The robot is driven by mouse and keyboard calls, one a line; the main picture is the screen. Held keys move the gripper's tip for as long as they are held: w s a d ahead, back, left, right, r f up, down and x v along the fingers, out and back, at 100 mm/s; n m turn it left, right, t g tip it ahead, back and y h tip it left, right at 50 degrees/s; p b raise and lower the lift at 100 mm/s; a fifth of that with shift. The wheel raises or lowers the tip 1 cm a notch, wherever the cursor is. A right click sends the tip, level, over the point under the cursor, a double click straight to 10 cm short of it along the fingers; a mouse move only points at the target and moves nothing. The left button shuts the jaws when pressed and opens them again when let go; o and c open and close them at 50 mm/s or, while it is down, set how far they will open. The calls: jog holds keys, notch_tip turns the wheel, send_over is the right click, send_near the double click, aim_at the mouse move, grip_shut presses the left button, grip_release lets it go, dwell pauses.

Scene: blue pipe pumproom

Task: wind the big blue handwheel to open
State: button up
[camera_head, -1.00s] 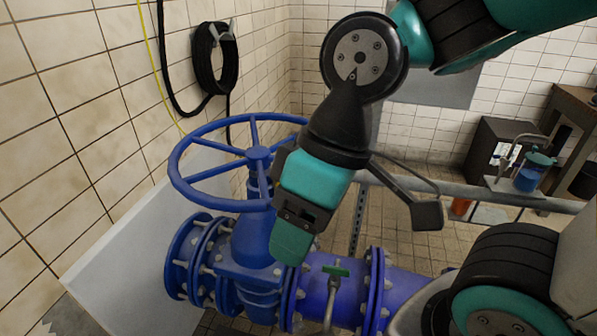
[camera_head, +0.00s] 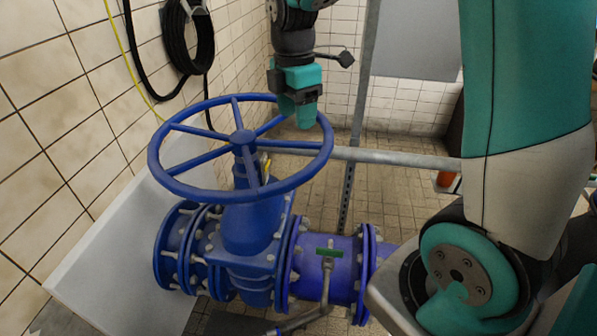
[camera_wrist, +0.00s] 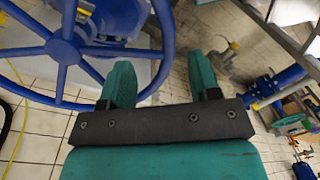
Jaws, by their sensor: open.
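The big blue handwheel (camera_head: 242,137) lies nearly flat on top of the blue valve body (camera_head: 250,232), with its full rim in view in the head view. My gripper (camera_head: 305,112) points down at the far right part of the rim. In the wrist view the handwheel (camera_wrist: 66,50) fills the upper left, and its rim passes beside the left finger of my gripper (camera_wrist: 160,85). The two teal fingers are apart with nothing held between them. In the head view I cannot tell whether a finger touches the rim.
A tiled wall with a black hose coil (camera_head: 188,42) stands close on the left. A grey horizontal rail (camera_head: 390,158) runs behind the wheel, beside an upright post (camera_head: 357,130). A blue pipe (camera_head: 330,262) with a green-handled tap (camera_head: 329,253) runs right from the valve.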

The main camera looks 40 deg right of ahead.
aim_at(299, 172)
jog(key=f, duration=0.5)
jog(key=f+p, duration=0.1)
jog(key=f, duration=0.4)
jog(key=s+f, duration=0.1)
jog(key=f, duration=0.4)
jog(key=shift+a+p, duration=0.1)
jog(key=shift+p, duration=0.3)
